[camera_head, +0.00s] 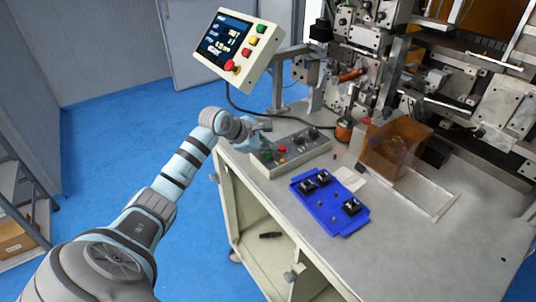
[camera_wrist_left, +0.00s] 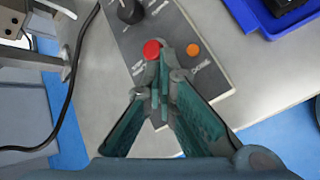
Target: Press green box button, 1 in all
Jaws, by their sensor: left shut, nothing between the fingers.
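The grey control box (camera_head: 300,151) lies on the table's near left part. It has a green button (camera_head: 267,156), a red button (camera_head: 282,149) and black knobs. My left gripper (camera_head: 260,143) is shut and empty above the box's left end, close to the green button. In the left wrist view the shut fingertips (camera_wrist_left: 164,54) point at the box (camera_wrist_left: 183,20), between a red button (camera_wrist_left: 151,49) and an orange one (camera_wrist_left: 193,49). No green button shows there; the fingers cover part of the panel. I cannot tell whether they touch it. My right gripper is not in view.
A blue tray (camera_head: 328,222) with black parts lies right of the box. A screen panel (camera_head: 235,48) with its own buttons stands behind my left arm. The winding machine (camera_head: 365,80) fills the back right. The front right of the table is mostly clear.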

